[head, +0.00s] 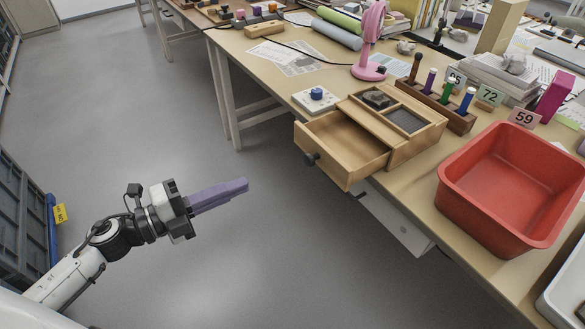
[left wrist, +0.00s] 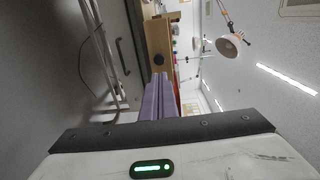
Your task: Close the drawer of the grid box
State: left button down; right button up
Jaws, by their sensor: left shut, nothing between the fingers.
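The grid box (head: 420,127) is light wood and sits at the table's near edge in the head view. Its drawer (head: 343,143) is pulled out toward the left, over the table edge, and looks empty. A dark round knob (head: 311,159) is on the drawer front; it also shows in the left wrist view (left wrist: 159,59). My left gripper (head: 246,184) has purple fingers, is shut and empty, and hangs over the floor left of the drawer, apart from it. In the left wrist view, the shut fingers (left wrist: 158,76) point toward the drawer front. My right gripper is not in view.
A red tray (head: 462,190) stands right of the box. A rack of tubes (head: 440,104) and a pink fan (head: 370,70) are farther back.

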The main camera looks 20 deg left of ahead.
aim_at(306, 159)
pick_arm(q)
jog(key=x, duration=1.3)
jog(key=shift+r+p, duration=0.1)
jog(key=shift+p, duration=0.25)
jog(key=shift+w+d, duration=0.25)
